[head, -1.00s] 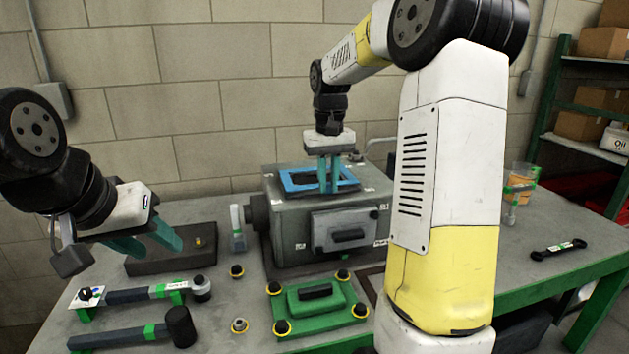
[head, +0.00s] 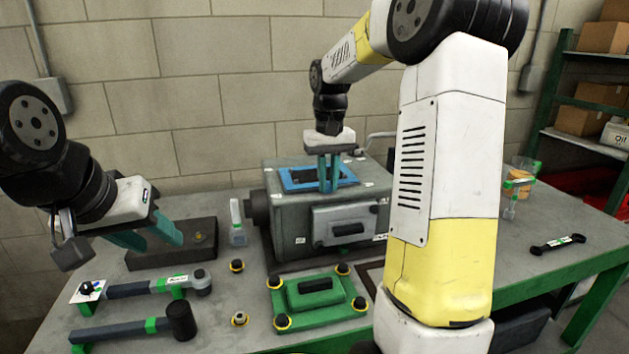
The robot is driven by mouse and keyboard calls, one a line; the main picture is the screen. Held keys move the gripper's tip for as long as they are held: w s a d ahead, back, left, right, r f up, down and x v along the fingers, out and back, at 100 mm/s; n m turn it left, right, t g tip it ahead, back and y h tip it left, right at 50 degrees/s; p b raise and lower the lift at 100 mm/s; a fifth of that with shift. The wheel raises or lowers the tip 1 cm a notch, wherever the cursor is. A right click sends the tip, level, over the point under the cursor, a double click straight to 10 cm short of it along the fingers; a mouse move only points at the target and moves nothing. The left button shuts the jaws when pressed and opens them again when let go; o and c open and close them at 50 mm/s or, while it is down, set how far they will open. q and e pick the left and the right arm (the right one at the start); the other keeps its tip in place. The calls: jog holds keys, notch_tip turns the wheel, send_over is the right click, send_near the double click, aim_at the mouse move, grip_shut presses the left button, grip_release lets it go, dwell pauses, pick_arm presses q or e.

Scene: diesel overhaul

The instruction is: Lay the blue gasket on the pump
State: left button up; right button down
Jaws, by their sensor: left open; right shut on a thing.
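The blue gasket (head: 293,184) is a flat rectangular frame. It is at the top of the grey pump (head: 290,222), around a dark opening; I cannot tell whether it rests fully on the top face. My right gripper (head: 328,188) points down from above and is shut on the gasket's near right part. My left gripper (head: 155,240) is open and empty, over the left of the table near a dark block.
A green cover plate (head: 300,300) with black knobs lies in front of the pump. A torque wrench (head: 150,287) and a mallet (head: 150,327) lie at left. A black spanner (head: 558,245) lies at right. A shelf (head: 590,145) stands behind right.

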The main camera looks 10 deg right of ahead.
jog(key=c, duration=1.3)
grip_release()
jog(key=shift+r, duration=3.85)
